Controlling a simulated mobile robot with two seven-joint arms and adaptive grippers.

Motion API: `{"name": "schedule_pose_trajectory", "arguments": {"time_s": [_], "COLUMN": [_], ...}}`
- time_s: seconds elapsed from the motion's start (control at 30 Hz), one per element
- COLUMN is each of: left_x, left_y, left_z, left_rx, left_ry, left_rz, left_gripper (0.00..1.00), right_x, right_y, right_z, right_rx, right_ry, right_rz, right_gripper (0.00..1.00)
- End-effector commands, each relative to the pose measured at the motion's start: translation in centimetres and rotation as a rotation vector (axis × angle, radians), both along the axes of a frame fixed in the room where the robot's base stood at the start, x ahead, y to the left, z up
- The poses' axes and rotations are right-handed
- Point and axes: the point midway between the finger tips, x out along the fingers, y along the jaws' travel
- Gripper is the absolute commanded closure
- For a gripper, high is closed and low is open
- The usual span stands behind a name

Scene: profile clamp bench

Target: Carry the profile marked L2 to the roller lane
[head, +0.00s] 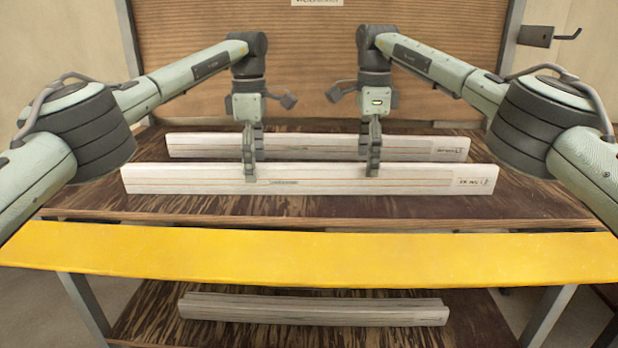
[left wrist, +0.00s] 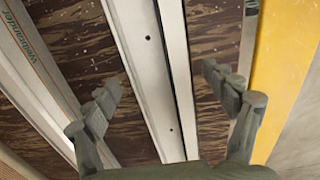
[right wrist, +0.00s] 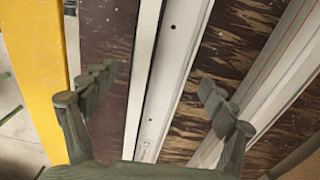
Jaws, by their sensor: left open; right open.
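Two long pale profiles lie parallel across the bench top. The front profile (head: 310,181) carries a small dark mark at its right end, too small to read surely. The rear profile (head: 310,146) also has an unreadable mark at its right end. My left gripper (head: 250,160) is open over the left part of the front profile; its fingers stand either side of it in the left wrist view (left wrist: 165,88). My right gripper (head: 372,155) is open and straddles the same profile farther right, as the right wrist view (right wrist: 158,88) shows. I cannot make out the roller lane.
A yellow strip (head: 310,255) runs along the front of the bench. Another grey profile (head: 312,309) lies on the shelf below. A brown ribbed panel (head: 310,45) stands behind the bench, with a dark hook (head: 548,36) at the upper right. Bench top (head: 310,208) in front of the profiles is clear.

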Motion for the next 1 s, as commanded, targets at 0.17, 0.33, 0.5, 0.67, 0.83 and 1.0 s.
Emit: {"name": "schedule_pose_trajectory", "arguments": {"time_s": [0.17, 0.33, 0.5, 0.67, 0.83, 1.0], "left_x": [0.0, 0.0, 0.0, 0.0, 0.0, 0.0], "left_y": [0.0, 0.0, 0.0, 0.0, 0.0, 0.0], "left_z": [-1.9, -2.5, -2.5, -2.5, -2.5, -2.5], "left_rx": [0.000, 0.000, 0.000, 0.000, 0.000, 0.000], "left_ry": [0.000, -0.001, -0.001, -0.001, -0.001, -0.001], "left_rz": [0.000, 0.000, 0.001, 0.000, 0.000, 0.000], "left_gripper": [0.16, 0.16, 0.16, 0.28, 0.49, 0.70], "right_x": [0.0, 0.0, 0.0, 0.0, 0.0, 0.0], "right_y": [0.0, 0.0, 0.0, 0.0, 0.0, 0.0], "right_z": [-1.9, -2.5, -2.6, -2.5, -2.5, -2.5], "right_rx": [0.000, 0.001, 0.001, 0.001, 0.001, 0.001], "right_ry": [0.000, -0.001, -0.001, -0.001, -0.001, -0.001], "right_rz": [0.000, -0.001, -0.001, -0.001, -0.001, -0.001], "right_gripper": [0.16, 0.16, 0.16, 0.28, 0.49, 0.70]}}
